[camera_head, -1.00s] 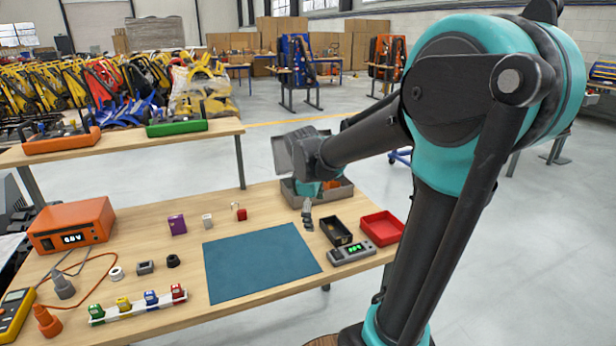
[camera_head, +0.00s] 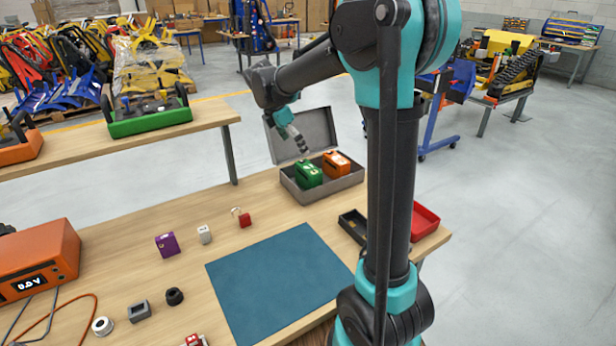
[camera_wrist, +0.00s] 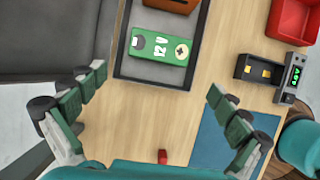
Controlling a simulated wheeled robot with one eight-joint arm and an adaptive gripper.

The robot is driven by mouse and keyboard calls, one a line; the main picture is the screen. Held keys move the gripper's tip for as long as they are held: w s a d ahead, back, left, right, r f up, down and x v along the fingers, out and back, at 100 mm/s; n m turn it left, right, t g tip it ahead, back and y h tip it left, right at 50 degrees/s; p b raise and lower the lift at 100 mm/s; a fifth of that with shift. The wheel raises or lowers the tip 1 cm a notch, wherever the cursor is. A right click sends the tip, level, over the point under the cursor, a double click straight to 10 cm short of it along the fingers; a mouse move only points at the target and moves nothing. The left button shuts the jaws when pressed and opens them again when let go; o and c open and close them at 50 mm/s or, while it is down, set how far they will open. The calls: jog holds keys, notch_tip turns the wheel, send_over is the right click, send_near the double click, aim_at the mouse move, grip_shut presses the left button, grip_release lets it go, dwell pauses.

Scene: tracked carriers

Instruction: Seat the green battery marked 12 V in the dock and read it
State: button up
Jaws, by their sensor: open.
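The green battery (camera_head: 309,174) lies in an open grey case (camera_head: 318,193) at the back right of the bench. My gripper (camera_head: 301,148) is above the case, apart from the battery. In the wrist view my gripper (camera_wrist: 156,82) has its fingers spread with nothing between them. The black dock (camera_wrist: 258,70), with yellowish contacts and a small green display (camera_wrist: 296,73) beside it, stands empty. My arm partly hides the dock (camera_head: 352,226).
The case's raised lid (camera_head: 303,136) stands behind the case. A red tray (camera_head: 424,222) is right of the dock. A blue mat (camera_head: 270,285) lies bare in front. A purple block (camera_head: 167,245), a grey piece (camera_head: 204,234) and a red padlock (camera_head: 242,218) stand to the left.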

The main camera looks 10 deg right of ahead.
aim_at(307, 168)
jog(key=x, duration=1.3)
jog(key=shift+d+f, duration=0.15)
jog(key=shift+f, duration=0.05)
jog(key=c, duration=1.4)
jog(key=shift+c, duration=0.7)
jog(key=shift+r, duration=0.15)
